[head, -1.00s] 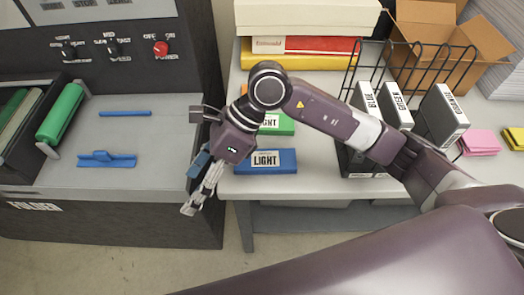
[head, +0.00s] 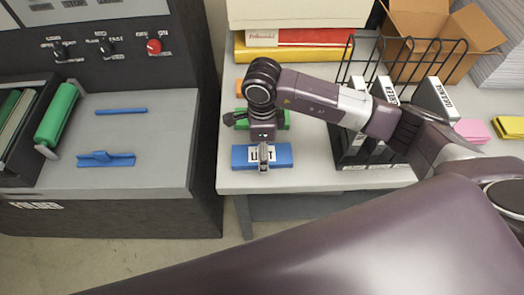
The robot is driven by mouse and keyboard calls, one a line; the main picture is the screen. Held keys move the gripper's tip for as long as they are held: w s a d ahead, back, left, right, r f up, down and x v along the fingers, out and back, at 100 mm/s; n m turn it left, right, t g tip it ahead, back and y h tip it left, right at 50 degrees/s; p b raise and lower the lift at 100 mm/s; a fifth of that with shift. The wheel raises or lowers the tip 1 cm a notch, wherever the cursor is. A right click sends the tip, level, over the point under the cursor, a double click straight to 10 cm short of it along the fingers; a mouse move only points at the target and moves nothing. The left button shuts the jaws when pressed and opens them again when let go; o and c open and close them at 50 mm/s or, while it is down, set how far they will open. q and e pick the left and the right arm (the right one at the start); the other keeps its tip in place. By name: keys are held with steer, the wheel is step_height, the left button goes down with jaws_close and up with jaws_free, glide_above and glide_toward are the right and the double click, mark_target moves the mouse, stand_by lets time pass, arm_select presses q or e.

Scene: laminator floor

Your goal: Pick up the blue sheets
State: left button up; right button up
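The blue sheets (head: 239,156) are a flat blue pack with a white label, lying at the near left edge of the light grey table (head: 310,183). My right gripper (head: 264,167) points down over the middle of the pack and hides part of its label. Its fingers are seen nearly edge-on, so I cannot tell whether they are apart or closed, or whether they touch the pack. My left gripper is not in view.
A green pack (head: 240,119) lies just behind the blue one, partly covered by my arm. A black wire rack (head: 440,58) with labelled holders stands to the right. The folder machine (head: 150,130) stands left, across a narrow gap. Pink (head: 473,130) and yellow (head: 508,127) pads lie far right.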

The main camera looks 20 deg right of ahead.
steer(key=shift+f, duration=0.3)
steer(key=c, duration=1.4)
steer(key=shift+c, duration=0.3)
steer(key=shift+r, duration=0.2)
